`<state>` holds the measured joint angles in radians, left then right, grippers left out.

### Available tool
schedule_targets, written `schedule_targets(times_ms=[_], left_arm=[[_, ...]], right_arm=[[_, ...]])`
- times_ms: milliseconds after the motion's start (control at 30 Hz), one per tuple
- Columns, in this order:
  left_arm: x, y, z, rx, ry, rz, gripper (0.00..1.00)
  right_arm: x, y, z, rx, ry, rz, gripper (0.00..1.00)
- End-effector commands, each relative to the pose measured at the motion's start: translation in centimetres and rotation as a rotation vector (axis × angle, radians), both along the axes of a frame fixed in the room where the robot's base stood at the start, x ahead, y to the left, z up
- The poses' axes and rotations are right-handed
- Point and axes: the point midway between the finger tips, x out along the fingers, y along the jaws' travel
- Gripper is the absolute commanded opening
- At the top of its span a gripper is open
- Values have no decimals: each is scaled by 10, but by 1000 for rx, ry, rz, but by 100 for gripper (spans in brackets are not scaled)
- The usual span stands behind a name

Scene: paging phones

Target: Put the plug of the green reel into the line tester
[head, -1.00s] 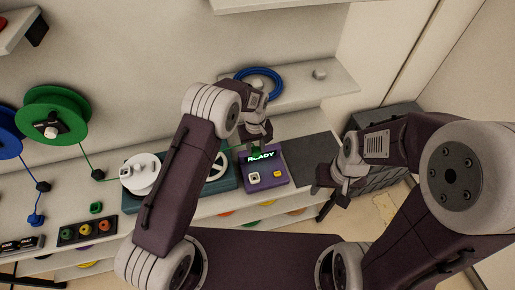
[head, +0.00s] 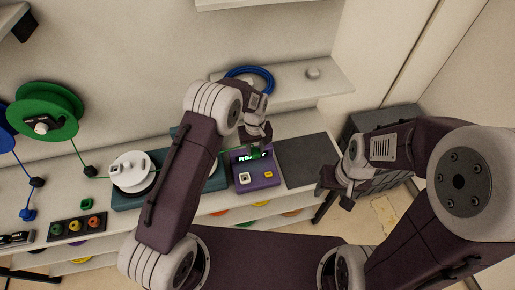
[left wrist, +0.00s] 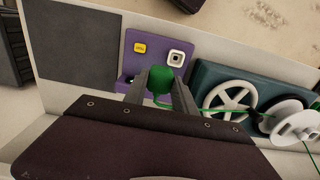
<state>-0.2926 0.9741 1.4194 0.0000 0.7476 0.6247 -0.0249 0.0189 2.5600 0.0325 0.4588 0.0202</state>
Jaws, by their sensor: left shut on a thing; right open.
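The green reel (head: 45,112) hangs on the wall at the left in the head view. Its cord runs down past a black guide (head: 89,171) toward the white wheels. My left gripper (head: 257,142) is shut on the green plug (left wrist: 159,86), over the line tester. The purple line tester (head: 256,181) has a white square socket, a yellow button and a lit screen partly covered by the plug and gripper. The left wrist view shows the plug between the fingers, in front of the tester (left wrist: 157,37); contact cannot be told. My right gripper (head: 336,192) is open, right of the counter.
A teal base (head: 215,182) with white wheels stands left of the tester. A dark mat (head: 308,160) lies to its right. A shelf with a blue coil (head: 249,80) is above. A black strip with coloured knobs (head: 77,226) lies at the left.

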Motion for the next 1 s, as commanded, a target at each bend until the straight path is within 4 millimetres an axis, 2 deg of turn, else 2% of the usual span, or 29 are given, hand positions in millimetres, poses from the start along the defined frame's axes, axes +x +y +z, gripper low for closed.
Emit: schedule_targets(times_ms=[1000], left_arm=[[-11, 41, -66, 1, 1, 2, 3]], right_arm=[[0, 0, -44, 0, 0, 0, 58]])
